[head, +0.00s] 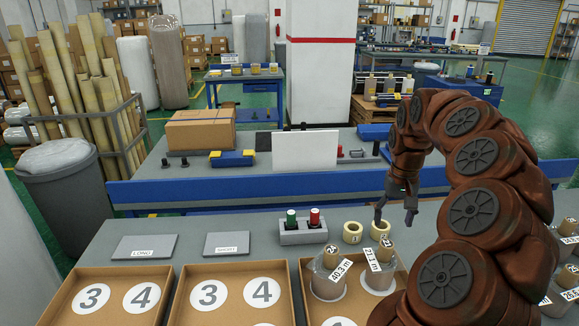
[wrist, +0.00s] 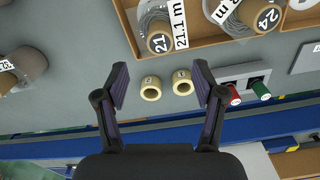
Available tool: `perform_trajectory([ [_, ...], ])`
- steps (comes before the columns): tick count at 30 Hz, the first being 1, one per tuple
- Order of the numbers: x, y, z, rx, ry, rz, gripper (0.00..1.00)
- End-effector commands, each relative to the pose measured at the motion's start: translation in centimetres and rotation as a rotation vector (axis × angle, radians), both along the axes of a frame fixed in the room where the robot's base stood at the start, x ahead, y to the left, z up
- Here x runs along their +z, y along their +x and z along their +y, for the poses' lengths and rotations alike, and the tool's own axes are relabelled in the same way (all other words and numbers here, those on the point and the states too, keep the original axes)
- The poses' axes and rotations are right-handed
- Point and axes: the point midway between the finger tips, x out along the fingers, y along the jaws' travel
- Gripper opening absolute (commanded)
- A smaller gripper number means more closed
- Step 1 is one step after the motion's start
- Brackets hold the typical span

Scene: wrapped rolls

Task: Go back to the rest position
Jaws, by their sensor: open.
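My gripper (head: 396,212) hangs over the grey table near its far edge, at the right of the head view. In the wrist view my gripper (wrist: 160,88) is open, with nothing between its fingers. My brown arm covers the right part of the head view.
A cardboard tray (head: 307,270) holds two wrapped rolls (head: 328,285) (head: 377,278) with tags. Other trays (head: 178,300) marked 3 and 4 lie left. A grey holder (head: 302,236) carries green and red pieces. LONG (head: 145,247) and SHORT (head: 227,243) plates lie behind the trays. More rolls stand at right.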

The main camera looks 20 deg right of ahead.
Motion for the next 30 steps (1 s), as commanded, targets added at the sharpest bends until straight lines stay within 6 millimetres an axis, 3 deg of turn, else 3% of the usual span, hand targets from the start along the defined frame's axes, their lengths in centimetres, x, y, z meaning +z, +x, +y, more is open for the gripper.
perform_trajectory([
  [5, 0.2, 0.1, 0.5, 0.013, 0.001, -0.002, 0.69],
  [8, 0.9, 0.5, 2.8, 0.064, 0.003, -0.011, 0.69],
  [12, 2.4, 0.5, 8.7, 0.195, 0.011, -0.023, 0.69],
  [16, 3.3, -0.7, 14.8, 0.320, 0.013, -0.024, 0.69],
  [20, 3.5, -3.2, 20.2, 0.420, 0.017, -0.008, 0.69],
  [24, 2.9, -7.0, 24.8, 0.502, 0.020, 0.024, 0.69],
  [30, 0.9, -13.4, 29.3, 0.562, 0.023, 0.076, 0.69],
])
